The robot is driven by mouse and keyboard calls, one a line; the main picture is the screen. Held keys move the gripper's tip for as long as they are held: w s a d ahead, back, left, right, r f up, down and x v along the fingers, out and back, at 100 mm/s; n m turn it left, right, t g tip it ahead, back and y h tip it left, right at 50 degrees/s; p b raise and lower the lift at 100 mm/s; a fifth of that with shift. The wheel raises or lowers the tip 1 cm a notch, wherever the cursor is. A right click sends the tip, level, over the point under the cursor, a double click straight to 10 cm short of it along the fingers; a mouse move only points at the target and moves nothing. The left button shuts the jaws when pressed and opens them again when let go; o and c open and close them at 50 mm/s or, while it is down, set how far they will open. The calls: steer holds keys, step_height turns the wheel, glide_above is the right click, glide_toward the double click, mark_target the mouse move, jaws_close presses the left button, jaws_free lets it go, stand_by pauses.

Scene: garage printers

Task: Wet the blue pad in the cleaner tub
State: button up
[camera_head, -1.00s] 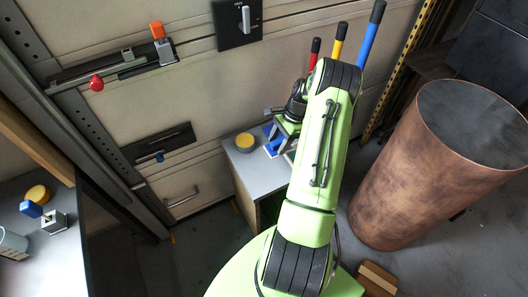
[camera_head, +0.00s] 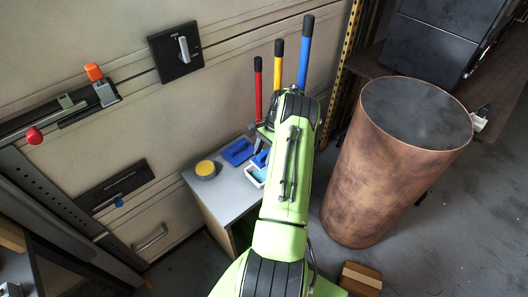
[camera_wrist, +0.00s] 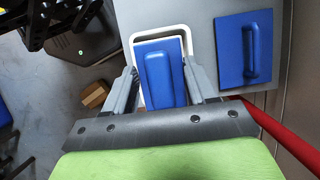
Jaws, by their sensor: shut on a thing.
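A blue pad with a raised blue handle (camera_wrist: 165,80) is between the two fingers of my gripper (camera_wrist: 160,74), which is shut on it. The white-rimmed tub (camera_wrist: 157,31) is directly beneath or around the pad; I cannot tell whether the pad touches what is inside. In the head view the tub (camera_head: 250,179) stands on the grey bench top, with light blue inside, partly hidden by my arm. A second blue pad with a handle (camera_wrist: 236,60) lies flat on the bench beside the tub; it also shows in the head view (camera_head: 237,152).
A round yellow-topped tin (camera_head: 205,169) stands on the bench (camera_head: 222,198), left of the tub. Red (camera_head: 258,90), yellow (camera_head: 278,65) and blue (camera_head: 304,60) upright handles rise behind my arm. A large copper-coloured drum (camera_head: 390,165) stands to the right. A brown box (camera_head: 361,278) lies on the floor.

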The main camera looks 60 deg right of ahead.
steer(key=shift+f+b, duration=2.2)
steer(key=shift+f, duration=1.45)
steer(key=shift+f+b, duration=0.45)
steer(key=shift+f, duration=0.15)
step_height(320, 180, up, 8)
steer(key=p, duration=0.5)
steer(key=shift+r+p, duration=0.15)
steer(key=shift+p, duration=0.2)
steer(key=shift+w, duration=0.1)
